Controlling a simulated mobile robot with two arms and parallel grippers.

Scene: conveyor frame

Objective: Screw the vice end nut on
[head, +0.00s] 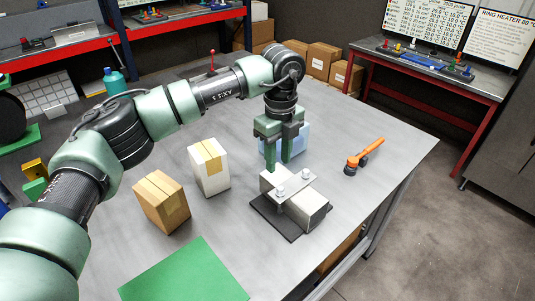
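The vice (312,206) is a pale grey metal block on a dark base plate (272,222), standing on the table. A flat metal strap lies across its top. Two small silver nut-like parts stand on it, one near the front (280,191) and one further back (306,175); I cannot tell which is the end nut. My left gripper (279,163) points down just behind the vice's back left end. Its two green fingers are apart, with nothing visible between them. Whether the fingertips touch the vice cannot be told. My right gripper is not in view.
A translucent blue bin (298,137) stands behind my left gripper. An orange-handled tool (363,157) lies to the right. A white carton (209,170) and a brown carton (162,203) stand left of the vice. A green mat (185,274) lies in front.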

